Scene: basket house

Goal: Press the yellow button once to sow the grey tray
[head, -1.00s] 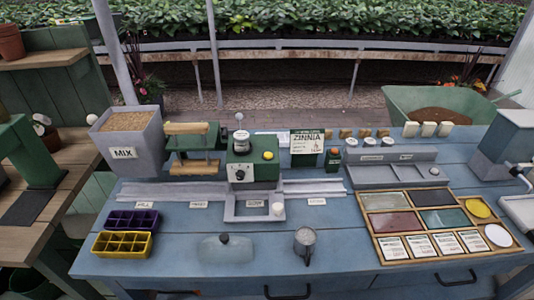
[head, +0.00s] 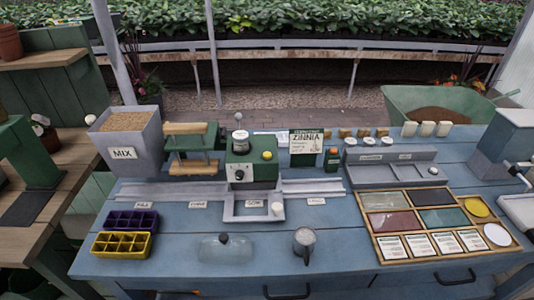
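The yellow button (head: 267,155) sits on the front right of the top of a green machine (head: 252,172) in the middle of the table. The machine has a white-lidded jar (head: 240,142) on top and a round dial on its front. A grey frame (head: 238,216) with a white knob (head: 277,209) juts out below the machine, at the sow label. I cannot tell whether a separate grey tray lies in it. A purple cell tray (head: 131,221) and a yellow cell tray (head: 122,244) stand at the left. Neither of my grippers is in view.
Grey rails (head: 315,187) run along both sides of the machine. A mix hopper (head: 130,138) stands at the left, a zinnia sign (head: 306,148) behind. A glass cloche (head: 225,248), a metal can (head: 304,243) and a wooden sorting box (head: 377,246) are in front. The table front between is clear.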

